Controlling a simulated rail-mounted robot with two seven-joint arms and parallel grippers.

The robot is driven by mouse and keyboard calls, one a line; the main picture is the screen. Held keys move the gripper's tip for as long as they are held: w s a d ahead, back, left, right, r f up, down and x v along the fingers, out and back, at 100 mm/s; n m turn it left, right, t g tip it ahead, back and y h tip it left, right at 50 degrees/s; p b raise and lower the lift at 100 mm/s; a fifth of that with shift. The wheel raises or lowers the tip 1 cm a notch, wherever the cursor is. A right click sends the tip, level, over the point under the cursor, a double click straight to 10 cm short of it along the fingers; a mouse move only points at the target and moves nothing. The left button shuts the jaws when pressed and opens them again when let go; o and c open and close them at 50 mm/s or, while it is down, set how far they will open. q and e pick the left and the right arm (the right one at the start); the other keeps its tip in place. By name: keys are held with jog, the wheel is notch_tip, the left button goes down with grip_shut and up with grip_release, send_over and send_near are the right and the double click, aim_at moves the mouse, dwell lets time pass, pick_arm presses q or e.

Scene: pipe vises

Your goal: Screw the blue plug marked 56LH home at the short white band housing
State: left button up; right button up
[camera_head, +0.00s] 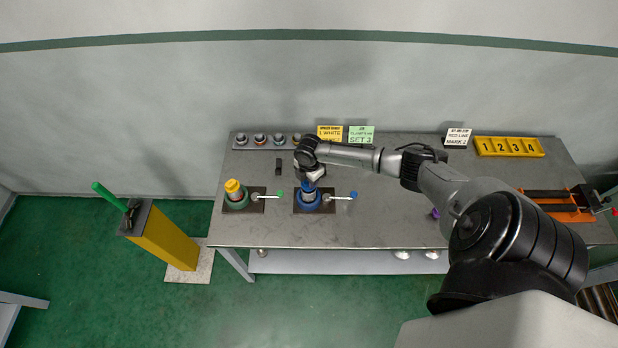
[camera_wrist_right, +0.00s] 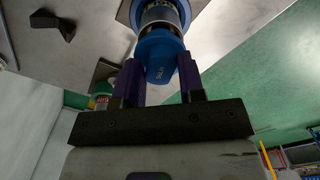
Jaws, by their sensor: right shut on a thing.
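The blue plug (camera_wrist_right: 164,58) sits between the two purple fingers of my right gripper (camera_wrist_right: 161,82), which is shut on it. Small lettering on the plug is too blurred to read. In the wrist view the plug meets the end of a housing with a metallic body (camera_wrist_right: 160,14), held in a blue-ringed vise. In the head view this blue vise (camera_head: 306,207) stands at the table's middle left, with my right gripper (camera_head: 309,183) directly above it. The gripper partly hides the plug and housing there, so the thread and any gap cannot be told. My left gripper is not in view.
A green vise (camera_head: 236,206) with a yellow-topped housing (camera_head: 234,187) stands to the left. A rack of several round fittings (camera_head: 267,141), sign cards (camera_head: 345,134) and a numbered yellow tray (camera_head: 510,147) line the back. An orange-framed device (camera_head: 556,205) is at right.

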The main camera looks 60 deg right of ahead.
jog(key=shift+f, duration=0.35)
dwell(0.3)
dwell(0.5)
jog(key=shift+f, duration=0.55)
dwell(0.4)
jog(key=o, duration=1)
